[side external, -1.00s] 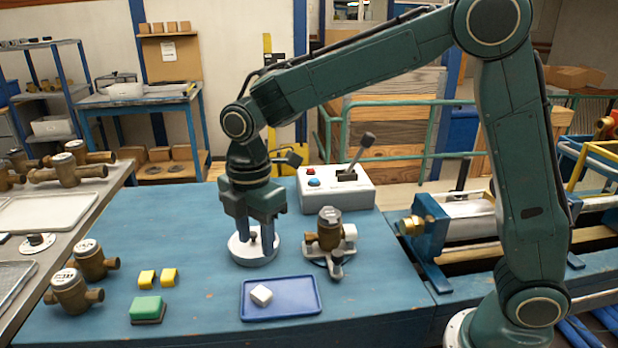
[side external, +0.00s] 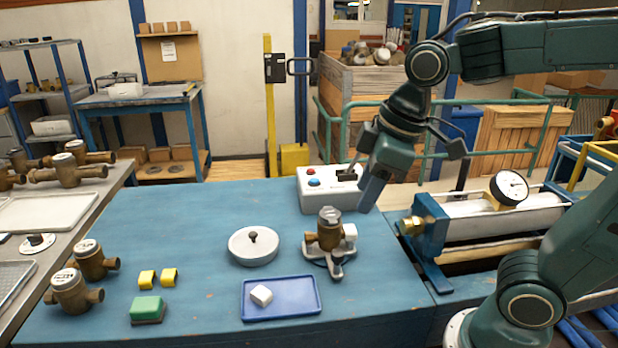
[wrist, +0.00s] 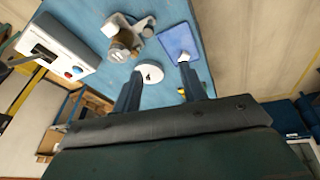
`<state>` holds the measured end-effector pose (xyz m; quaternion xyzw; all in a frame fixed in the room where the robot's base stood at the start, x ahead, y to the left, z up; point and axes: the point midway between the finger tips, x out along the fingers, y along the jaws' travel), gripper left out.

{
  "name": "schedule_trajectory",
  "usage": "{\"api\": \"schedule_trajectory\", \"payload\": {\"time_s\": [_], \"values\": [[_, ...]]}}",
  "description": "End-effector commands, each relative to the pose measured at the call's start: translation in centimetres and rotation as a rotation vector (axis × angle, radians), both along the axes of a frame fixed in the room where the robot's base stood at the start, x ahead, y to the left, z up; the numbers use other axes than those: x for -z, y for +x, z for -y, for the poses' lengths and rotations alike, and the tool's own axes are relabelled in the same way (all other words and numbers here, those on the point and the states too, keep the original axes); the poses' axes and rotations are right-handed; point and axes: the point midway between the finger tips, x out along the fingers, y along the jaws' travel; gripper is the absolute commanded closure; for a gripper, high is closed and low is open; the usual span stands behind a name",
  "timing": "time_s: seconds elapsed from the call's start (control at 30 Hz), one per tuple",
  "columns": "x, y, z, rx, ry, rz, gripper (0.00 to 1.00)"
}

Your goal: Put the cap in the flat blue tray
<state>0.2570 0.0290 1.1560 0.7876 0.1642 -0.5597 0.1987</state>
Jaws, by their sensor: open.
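The flat blue tray (side external: 290,305) lies near the table's front edge and also shows in the wrist view (wrist: 176,40). A small white block-like piece (side external: 261,295), possibly the cap, rests inside its left half. It shows partly behind a finger in the wrist view (wrist: 186,57). A round white lid-like disc with a dark knob (side external: 253,245) sits on the table behind the tray. My gripper (side external: 368,203) is raised and tilted at the table's right side, away from both. In the wrist view my gripper (wrist: 160,72) has its fingers apart with nothing held.
A brass meter in a stand (side external: 328,235) is close to my gripper's left. A control box (side external: 335,190) stands behind. A cylinder rig (side external: 480,225) is at right.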

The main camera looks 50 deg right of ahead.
Motion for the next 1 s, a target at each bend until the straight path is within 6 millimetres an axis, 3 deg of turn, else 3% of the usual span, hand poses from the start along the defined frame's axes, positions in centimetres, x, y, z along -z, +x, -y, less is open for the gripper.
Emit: {"api": "schedule_trajectory", "payload": {"time_s": [0.2,0.4,0.6,1.0], "values": [[0.1,-4.3,1.8,0.252,0.082,0.081,0.58],[0.8,-6.9,2.6,0.422,0.146,0.134,0.58],[1.2,-7.8,2.9,0.491,0.174,0.153,0.58],[1.2,-7.9,2.9,0.493,0.174,0.153,0.58]]}}
